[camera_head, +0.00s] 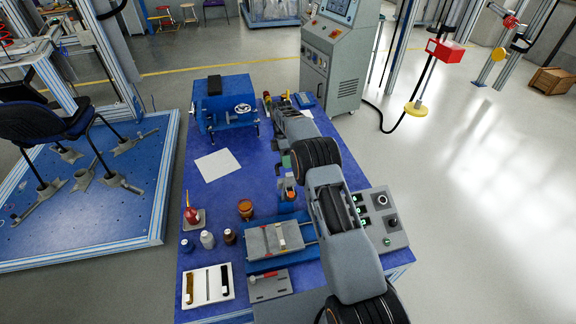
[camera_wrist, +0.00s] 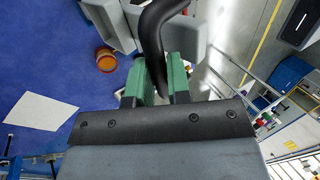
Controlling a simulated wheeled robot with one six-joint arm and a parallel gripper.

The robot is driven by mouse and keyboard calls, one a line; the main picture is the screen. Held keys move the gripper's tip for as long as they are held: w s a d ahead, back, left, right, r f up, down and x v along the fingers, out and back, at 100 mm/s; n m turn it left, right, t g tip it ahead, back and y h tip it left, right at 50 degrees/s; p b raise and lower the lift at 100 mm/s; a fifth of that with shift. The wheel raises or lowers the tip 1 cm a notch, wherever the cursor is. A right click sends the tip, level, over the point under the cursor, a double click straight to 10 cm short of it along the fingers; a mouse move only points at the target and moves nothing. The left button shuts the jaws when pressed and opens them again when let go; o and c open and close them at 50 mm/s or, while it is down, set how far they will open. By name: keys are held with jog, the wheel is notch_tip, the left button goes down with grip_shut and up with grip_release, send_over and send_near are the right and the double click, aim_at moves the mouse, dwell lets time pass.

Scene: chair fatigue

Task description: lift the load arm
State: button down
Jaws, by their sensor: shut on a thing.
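My gripper (camera_head: 287,163) is over the middle of the blue bench (camera_head: 262,185), partly hidden by my own arm in the head view. In the wrist view, its green fingers (camera_wrist: 161,88) are closed on a thick black curved bar (camera_wrist: 153,35). The bar comes down from the top edge and ends between the fingers. Its far end is out of sight, and I cannot tell whether it is the load arm. A small orange-topped part (camera_head: 290,188) shows just below the fingers in the head view.
A dark chair (camera_head: 42,122) stands left.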

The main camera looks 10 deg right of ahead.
jog(key=shift+w+f, duration=0.5)
jog(key=shift+w, duration=0.15)
jog(key=c, duration=1.3)
grip_release()
jog(key=shift+w+f, duration=0.1)
jog(key=shift+w, duration=0.25)
jog(key=shift+o, duration=1)
jog(key=shift+s+r, duration=0.15)
jog(key=shift+r, duration=0.05)
jog(key=shift+p, duration=0.3)
jog(key=shift+r, duration=0.15)
